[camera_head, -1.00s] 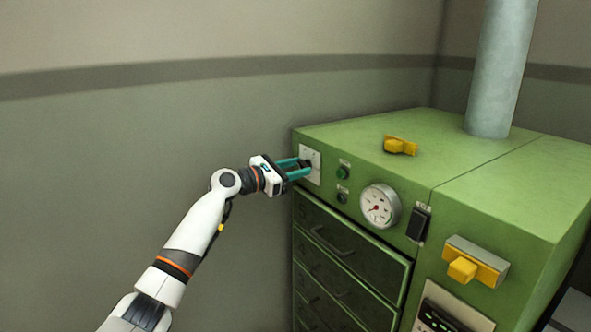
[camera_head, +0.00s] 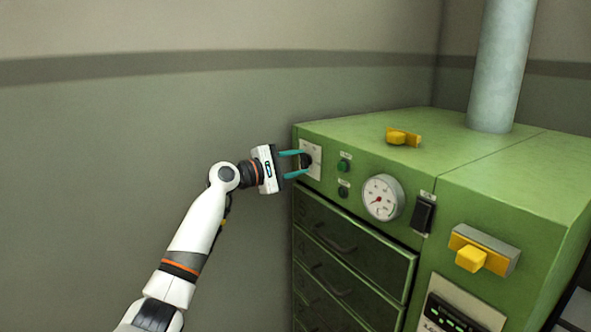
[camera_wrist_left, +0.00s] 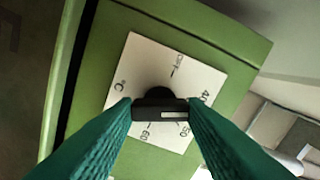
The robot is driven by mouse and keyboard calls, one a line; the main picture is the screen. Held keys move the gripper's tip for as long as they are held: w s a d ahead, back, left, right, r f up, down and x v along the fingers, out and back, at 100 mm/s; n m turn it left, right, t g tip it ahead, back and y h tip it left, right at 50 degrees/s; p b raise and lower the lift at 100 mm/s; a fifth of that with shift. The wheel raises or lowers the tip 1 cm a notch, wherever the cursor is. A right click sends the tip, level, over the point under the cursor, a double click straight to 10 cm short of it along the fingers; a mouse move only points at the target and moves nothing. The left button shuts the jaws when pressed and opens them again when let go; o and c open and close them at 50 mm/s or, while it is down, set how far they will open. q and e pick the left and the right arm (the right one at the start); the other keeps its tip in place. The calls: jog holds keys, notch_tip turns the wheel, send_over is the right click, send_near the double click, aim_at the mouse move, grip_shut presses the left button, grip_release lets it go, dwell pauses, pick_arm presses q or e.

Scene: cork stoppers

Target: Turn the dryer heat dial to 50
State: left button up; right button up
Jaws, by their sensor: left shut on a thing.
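The dryer heat dial (camera_head: 306,160) is a black knob on a white square plate (camera_head: 316,152) at the left end of the green dryer's front. My left gripper (camera_head: 299,163) is shut on the dial, with one teal finger above and one below it in the head view. In the left wrist view the dial (camera_wrist_left: 160,101) sits between both fingertips. My right gripper is not in view.
Beside the plate are a green button (camera_head: 344,166), a dark button (camera_head: 343,191), a round gauge (camera_head: 383,198) and a black switch (camera_head: 423,214). Dark drawers (camera_head: 350,245) lie below. A yellow piece (camera_head: 403,137) rests on top. A yellow handle (camera_head: 471,258) protrudes at right.

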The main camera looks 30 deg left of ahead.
pick_arm(q)
jog(key=m+b, duration=0.1)
jog(key=m, duration=0.1)
jog(key=m+b, duration=0.2)
jog(key=m, duration=0.1)
jog(key=shift+f+m, duration=0.2)
jog(key=shift+m, duration=0.1)
jog(key=m+b, duration=0.2)
jog(key=m, duration=0.2)
jog(key=shift+m, duration=0.4)
jog(key=o, duration=1)
jog(key=shift+r, duration=0.1)
